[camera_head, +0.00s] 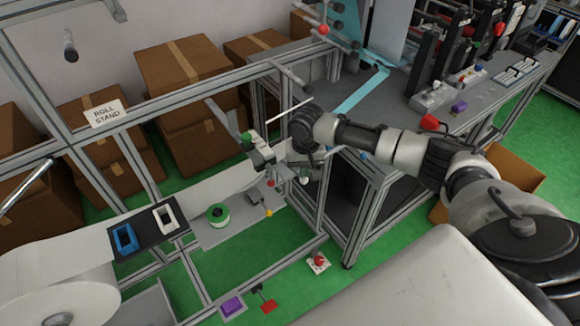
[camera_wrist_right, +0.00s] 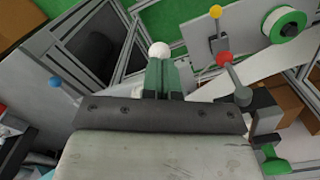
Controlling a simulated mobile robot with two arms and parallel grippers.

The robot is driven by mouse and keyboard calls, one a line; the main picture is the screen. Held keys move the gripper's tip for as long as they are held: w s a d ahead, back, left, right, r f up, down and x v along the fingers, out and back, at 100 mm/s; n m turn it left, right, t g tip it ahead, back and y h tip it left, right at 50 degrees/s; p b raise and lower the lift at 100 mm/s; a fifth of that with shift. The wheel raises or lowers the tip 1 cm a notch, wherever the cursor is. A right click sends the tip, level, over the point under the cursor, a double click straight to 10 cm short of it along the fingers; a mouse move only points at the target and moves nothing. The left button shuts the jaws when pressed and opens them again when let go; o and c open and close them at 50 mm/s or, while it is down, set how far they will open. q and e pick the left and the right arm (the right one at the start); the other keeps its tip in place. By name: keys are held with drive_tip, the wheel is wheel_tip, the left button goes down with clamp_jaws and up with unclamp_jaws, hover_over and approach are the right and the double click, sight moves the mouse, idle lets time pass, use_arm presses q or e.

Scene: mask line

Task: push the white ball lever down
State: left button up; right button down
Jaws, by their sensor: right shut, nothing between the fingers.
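The white ball (camera_wrist_right: 159,49) of the lever shows in the right wrist view just beyond my right gripper's fingertips (camera_wrist_right: 165,66). In the head view the white ball (camera_head: 304,181) is a small spot just below my right gripper (camera_head: 303,171), at the end of the metal frame. The right fingers are shut with nothing between them and point at the ball. I cannot tell whether they touch it. The white ball's lever arm is hidden behind the fingers. My left gripper is in neither view.
Close by are a red ball lever (camera_wrist_right: 225,58), a yellow ball (camera_wrist_right: 215,12) and a blue ball (camera_wrist_right: 54,82). A green and white roll (camera_head: 218,215) sits to the left. A bench (camera_head: 390,105) with machines stands at right; frame bars surround the spot.

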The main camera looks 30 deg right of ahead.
drive_tip(key=shift+f+b, duration=0.75)
drive_tip(key=shift+f, duration=1.4)
wheel_tip(320, 180, up, 8)
drive_tip(key=p, duration=0.9)
drive_tip(key=shift+r, duration=0.15)
